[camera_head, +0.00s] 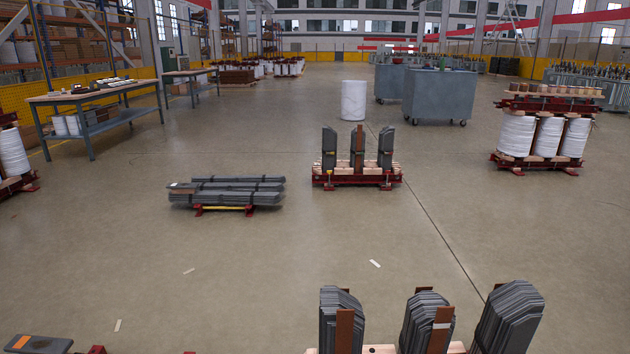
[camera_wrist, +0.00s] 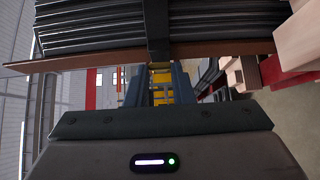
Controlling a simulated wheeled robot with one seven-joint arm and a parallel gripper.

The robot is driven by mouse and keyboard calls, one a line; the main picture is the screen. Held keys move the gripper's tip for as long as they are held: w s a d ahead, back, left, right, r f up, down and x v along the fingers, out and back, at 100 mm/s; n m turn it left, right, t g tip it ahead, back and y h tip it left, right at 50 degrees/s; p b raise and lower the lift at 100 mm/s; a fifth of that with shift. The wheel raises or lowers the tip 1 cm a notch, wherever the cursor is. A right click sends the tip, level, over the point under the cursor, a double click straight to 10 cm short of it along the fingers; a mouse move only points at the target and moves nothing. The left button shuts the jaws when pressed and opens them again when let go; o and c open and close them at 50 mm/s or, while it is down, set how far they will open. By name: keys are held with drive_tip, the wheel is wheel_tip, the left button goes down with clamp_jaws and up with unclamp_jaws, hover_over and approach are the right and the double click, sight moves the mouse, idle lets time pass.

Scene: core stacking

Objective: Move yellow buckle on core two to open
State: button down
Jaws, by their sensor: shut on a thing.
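In the wrist view, the two blue-grey fingers of my gripper (camera_wrist: 163,82) are closed around a small yellow buckle (camera_wrist: 161,74). The buckle sits at the lower end of a dark strap (camera_wrist: 157,35). The strap crosses a stack of dark core sheets (camera_wrist: 100,28) and a brown board (camera_wrist: 215,49) along its edge. The fingers hide part of the buckle, and its open or closed setting cannot be told. In the head view, a core with several dark sheet stacks (camera_head: 428,325) stands at the bottom front. My gripper is not visible there. Which core is number two cannot be told.
Another core with upright stacks (camera_head: 357,150) stands mid-floor, beside a low pile of flat sheets (camera_head: 228,192). A workbench (camera_head: 98,98) is at left, grey wheeled cabinets (camera_head: 440,96) are behind, and white coils (camera_head: 517,135) are at right. The floor between is mostly clear.

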drive_tip(key=shift+s+a+p, duration=0.5)
drive_tip(key=shift+s, duration=0.4)
drive_tip(key=shift+s+a+p, duration=0.65)
drive_tip(key=shift+s, duration=0.05)
drive_tip(key=shift+s+a+p, duration=0.45)
drive_tip(key=shift+a+p, duration=0.2)
